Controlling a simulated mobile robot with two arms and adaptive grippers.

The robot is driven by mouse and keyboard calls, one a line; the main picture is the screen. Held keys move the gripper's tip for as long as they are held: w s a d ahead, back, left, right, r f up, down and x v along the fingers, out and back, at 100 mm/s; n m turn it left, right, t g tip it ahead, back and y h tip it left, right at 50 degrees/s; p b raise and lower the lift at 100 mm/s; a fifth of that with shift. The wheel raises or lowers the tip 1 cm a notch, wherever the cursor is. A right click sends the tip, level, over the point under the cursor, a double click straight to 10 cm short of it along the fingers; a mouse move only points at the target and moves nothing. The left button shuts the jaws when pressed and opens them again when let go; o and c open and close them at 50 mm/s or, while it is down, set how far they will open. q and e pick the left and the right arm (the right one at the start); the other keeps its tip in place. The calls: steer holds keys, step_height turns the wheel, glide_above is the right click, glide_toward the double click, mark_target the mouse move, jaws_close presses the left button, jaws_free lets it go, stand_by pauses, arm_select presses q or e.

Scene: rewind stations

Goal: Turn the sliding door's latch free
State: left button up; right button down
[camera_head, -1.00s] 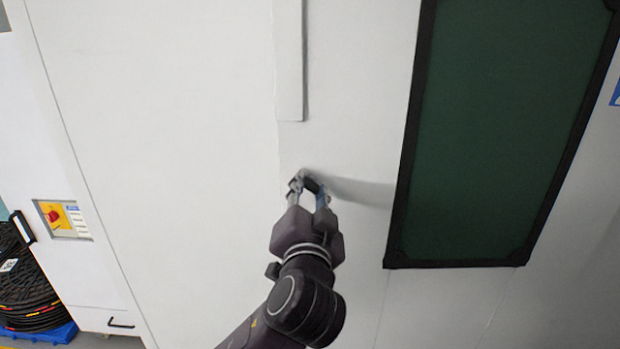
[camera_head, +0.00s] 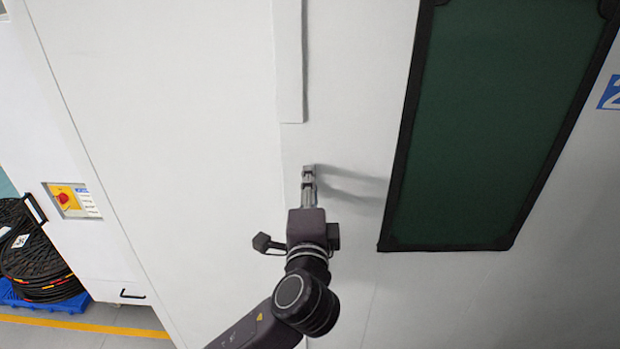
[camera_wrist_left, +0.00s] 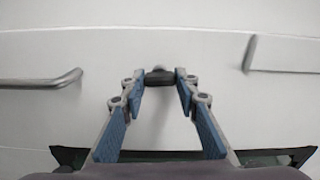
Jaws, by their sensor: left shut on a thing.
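The door's latch is a small dark piece (camera_wrist_left: 159,78) between my left fingertips in the left wrist view. In the head view the gripper covers it. My left gripper (camera_head: 308,172) is shut on the latch, against the white door panel (camera_head: 190,130). Its two fingers lie one behind the other in the head view; in the left wrist view the gripper (camera_wrist_left: 160,82) shows both blue-padded fingers, one on each side of the latch. My right gripper is in neither view.
A raised white strip (camera_head: 291,70) runs above the gripper. A dark green window (camera_head: 490,130) with a black frame is at right. A metal bar handle (camera_wrist_left: 45,81) shows in the left wrist view. A red-and-yellow switch (camera_head: 64,197) and coiled cables (camera_head: 40,258) are at far left.

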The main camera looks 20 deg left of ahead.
arm_select(q)
steer(key=shift+f+m, duration=0.1)
steer(key=shift+m, duration=0.4)
steer(key=o, duration=1.1)
steer(key=shift+o, duration=0.2)
steer(key=v, duration=1.2)
